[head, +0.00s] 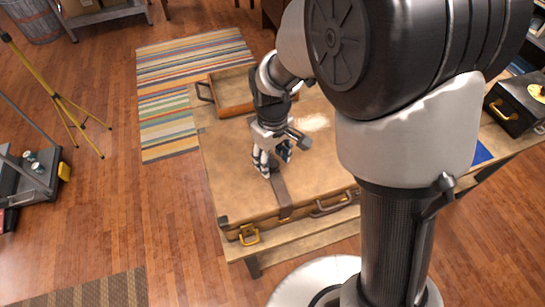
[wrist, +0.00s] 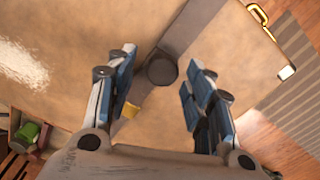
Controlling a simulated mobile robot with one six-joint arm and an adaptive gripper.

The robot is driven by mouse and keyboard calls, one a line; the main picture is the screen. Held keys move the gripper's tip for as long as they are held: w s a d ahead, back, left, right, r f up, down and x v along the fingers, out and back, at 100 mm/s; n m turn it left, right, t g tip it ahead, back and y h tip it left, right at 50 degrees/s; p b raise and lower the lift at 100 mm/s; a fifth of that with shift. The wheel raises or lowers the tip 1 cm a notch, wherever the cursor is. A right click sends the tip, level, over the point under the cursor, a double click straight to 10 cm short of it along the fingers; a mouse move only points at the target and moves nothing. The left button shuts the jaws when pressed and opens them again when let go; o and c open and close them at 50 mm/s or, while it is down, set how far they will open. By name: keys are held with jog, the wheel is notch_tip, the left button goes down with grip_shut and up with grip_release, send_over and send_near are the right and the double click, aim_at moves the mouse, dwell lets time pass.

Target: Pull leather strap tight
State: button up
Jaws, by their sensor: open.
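A large tan case (head: 235,180) lies flat on a low wooden table. A dark brown leather strap (head: 281,197) runs down its lid to the front edge. In the wrist view the strap (wrist: 197,22) crosses the lid diagonally, with a dark round piece (wrist: 161,69) on it and a small yellow piece (wrist: 133,108) farther along. My gripper (head: 272,165) is open, pointing down over the strap. In the wrist view its fingers (wrist: 161,62) stand either side of the round piece. I cannot tell whether the fingertips touch the lid.
An open wooden tray (head: 233,92) sits at the table's back left. A black case (head: 515,105) stands at the right. A yellow tripod (head: 62,100) stands on the floor at left, near a striped rug (head: 165,135). My arm hides the table's middle right.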

notch_tip(320, 180, up, 12)
dwell(0.7)
dwell(0.5)
jog(key=s+d+r+m+t, duration=0.2)
jog(key=s+d, duration=0.4)
jog(key=s, duration=0.3)
jog(key=s+d+r+m+t, duration=0.2)
jog(key=s+d+r+m, duration=0.3)
jog(key=s, duration=0.3)
jog(key=shift+s+d+m+t, duration=0.3)
jog(key=shift+s+d, duration=0.05)
jog(key=shift+d, duration=0.1)
